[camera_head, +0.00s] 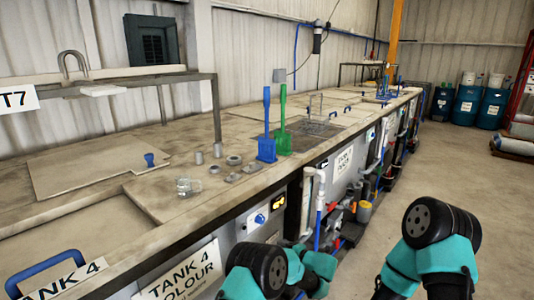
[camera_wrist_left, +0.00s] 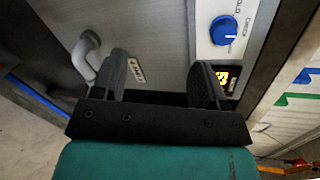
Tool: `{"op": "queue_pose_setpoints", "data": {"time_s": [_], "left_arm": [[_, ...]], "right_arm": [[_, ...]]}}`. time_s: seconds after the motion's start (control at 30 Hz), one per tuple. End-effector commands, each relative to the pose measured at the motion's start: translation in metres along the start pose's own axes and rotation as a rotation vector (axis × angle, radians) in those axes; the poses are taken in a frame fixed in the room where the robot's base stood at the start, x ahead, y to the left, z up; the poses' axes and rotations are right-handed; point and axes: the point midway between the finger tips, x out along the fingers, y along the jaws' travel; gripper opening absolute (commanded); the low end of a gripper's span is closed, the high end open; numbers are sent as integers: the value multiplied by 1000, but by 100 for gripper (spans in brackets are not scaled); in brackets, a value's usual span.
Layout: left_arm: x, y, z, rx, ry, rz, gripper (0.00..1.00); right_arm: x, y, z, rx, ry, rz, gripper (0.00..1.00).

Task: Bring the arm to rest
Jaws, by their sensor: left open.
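My left arm (camera_head: 262,272) shows at the bottom middle of the head view, low in front of the tank fronts. My left gripper (camera_wrist_left: 160,82) is seen in the left wrist view with its two dark fingers apart and nothing between them. Beyond the fingers is a grey panel with a blue knob (camera_wrist_left: 224,30) and a small lit display. My right arm (camera_head: 440,245) shows at the lower right of the head view, over the floor; its gripper is out of sight.
A long bench of tanks (camera_head: 110,240) runs from lower left to the back. Pipes line the bench front.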

Motion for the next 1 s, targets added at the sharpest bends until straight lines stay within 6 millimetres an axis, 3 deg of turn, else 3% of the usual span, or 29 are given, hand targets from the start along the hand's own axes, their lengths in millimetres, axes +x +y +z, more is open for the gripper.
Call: {"op": "queue_pose_setpoints", "data": {"time_s": [0.1, 0.23, 0.37, 0.5, 0.73, 1.0], "left_arm": [[41, 53, 24, 82, 17, 242, 67], [69, 116, 60, 137, 44, 529, 67], [80, 177, 102, 139, 71, 824, 67], [75, 231, 151, 75, 95, 1118, 67], [48, 287, 226, -174, 111, 1513, 67], [22, 313, 310, -643, 56, 1750, 67]], "right_arm": [[0, 0, 0, 0, 0, 0, 0], [0, 0, 0, 0, 0, 0, 0], [0, 0, 0, 0, 0, 0, 0], [0, 0, 0, 0, 0, 0, 0], [0, 0, 0, 0, 0, 0, 0], [0, 0, 0, 0, 0, 0, 0]]}}
